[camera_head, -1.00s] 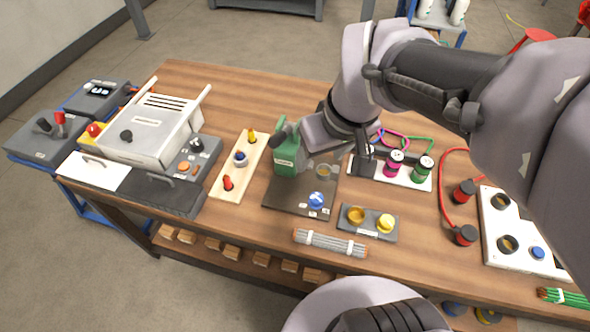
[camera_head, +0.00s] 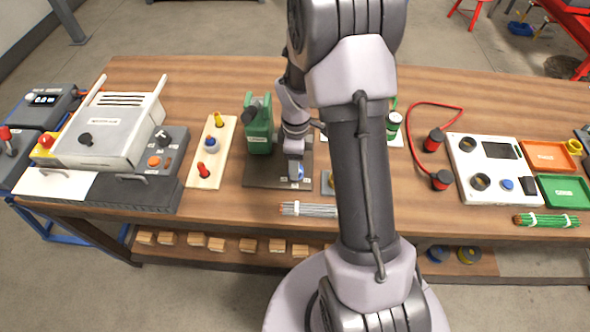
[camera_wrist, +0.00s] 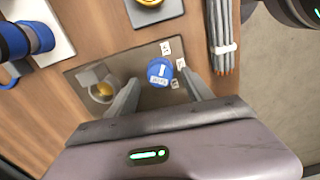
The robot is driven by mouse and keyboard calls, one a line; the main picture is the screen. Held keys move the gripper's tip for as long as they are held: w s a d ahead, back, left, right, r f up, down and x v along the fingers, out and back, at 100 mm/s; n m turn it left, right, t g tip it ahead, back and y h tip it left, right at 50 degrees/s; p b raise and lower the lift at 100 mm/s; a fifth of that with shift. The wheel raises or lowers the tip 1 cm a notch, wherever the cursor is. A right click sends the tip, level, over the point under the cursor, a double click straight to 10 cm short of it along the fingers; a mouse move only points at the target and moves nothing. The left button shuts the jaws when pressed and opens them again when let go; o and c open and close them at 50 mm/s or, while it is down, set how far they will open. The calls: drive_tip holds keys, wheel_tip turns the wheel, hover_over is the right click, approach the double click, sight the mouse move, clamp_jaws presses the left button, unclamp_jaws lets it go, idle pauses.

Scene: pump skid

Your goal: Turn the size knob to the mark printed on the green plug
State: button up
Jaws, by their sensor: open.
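The blue size knob (camera_wrist: 160,72) sits on a dark base plate (camera_wrist: 85,75) and has white markings on its top. Small white labels stand beside it, too small to read. My gripper (camera_wrist: 160,80) is open above the knob, with one finger on each side. I cannot tell whether the fingers touch it. In the head view my gripper (camera_head: 295,170) is over the front right of the plate and mostly covers the knob. The green plug (camera_head: 393,125) stands upright on a white panel, partly behind my arm; its printed mark cannot be read here.
A green press (camera_head: 258,132) stands at the back of the plate. A grey cable bundle (camera_wrist: 220,38) and a dish holder with a yellow piece (camera_wrist: 148,3) lie close by. A wooden board with coloured knobs (camera_head: 211,180) is to the left. A blue plug (camera_wrist: 30,40) is nearby.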

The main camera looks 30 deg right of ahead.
wheel_tip(320, 180, down, 2)
drive_tip(key=shift+f, duration=0.25)
clamp_jaws()
